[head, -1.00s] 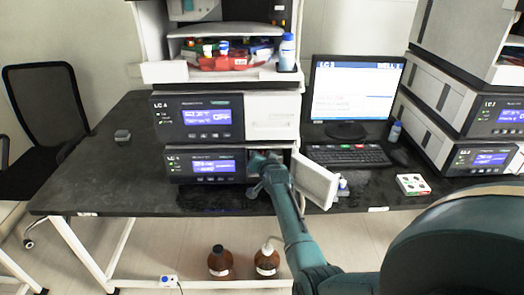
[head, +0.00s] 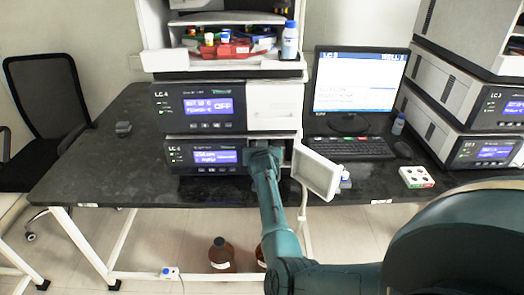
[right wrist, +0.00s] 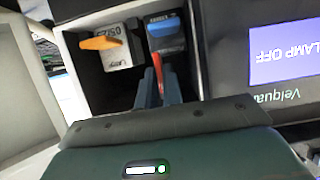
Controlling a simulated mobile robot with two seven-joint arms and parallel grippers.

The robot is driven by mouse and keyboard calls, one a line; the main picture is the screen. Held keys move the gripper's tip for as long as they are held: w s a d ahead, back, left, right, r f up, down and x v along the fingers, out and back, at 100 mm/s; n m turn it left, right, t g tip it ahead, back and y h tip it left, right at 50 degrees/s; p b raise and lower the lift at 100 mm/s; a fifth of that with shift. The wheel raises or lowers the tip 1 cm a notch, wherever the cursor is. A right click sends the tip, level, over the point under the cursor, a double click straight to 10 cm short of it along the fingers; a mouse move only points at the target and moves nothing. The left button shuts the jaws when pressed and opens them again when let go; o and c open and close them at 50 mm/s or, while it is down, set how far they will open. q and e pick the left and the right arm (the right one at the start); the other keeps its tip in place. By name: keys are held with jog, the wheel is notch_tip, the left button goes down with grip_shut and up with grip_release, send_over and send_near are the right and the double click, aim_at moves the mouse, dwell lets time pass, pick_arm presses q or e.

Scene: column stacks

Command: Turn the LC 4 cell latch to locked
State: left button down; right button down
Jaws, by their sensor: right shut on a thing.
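The lower LC 4 module (head: 203,155) stands on the bench with its white door (head: 318,172) swung open to the right. My right gripper (head: 264,147) reaches into its open bay, and my arm hides most of the bay in the head view. In the right wrist view, two units sit side by side in the bay. One is a pale unit (right wrist: 118,60) with an orange lever (right wrist: 100,43) lying across it. The other is a dark unit with a blue top (right wrist: 165,28). My right gripper (right wrist: 159,84) is shut on a narrow red lever (right wrist: 157,66) in front of the blue-topped unit. My left gripper is out of view.
The open door stands close beside my right arm. The upper LC 4 module (head: 197,108) sits directly above, with a bottle tray (head: 228,45) on top. A monitor (head: 358,82), keyboard (head: 350,148) and white box (head: 416,177) are to the right. The left bench is mostly clear.

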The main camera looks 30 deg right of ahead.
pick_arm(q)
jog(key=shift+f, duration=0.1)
pick_arm(e)
jog(key=c, duration=1.5)
grip_release()
jog(key=shift+c, duration=0.2)
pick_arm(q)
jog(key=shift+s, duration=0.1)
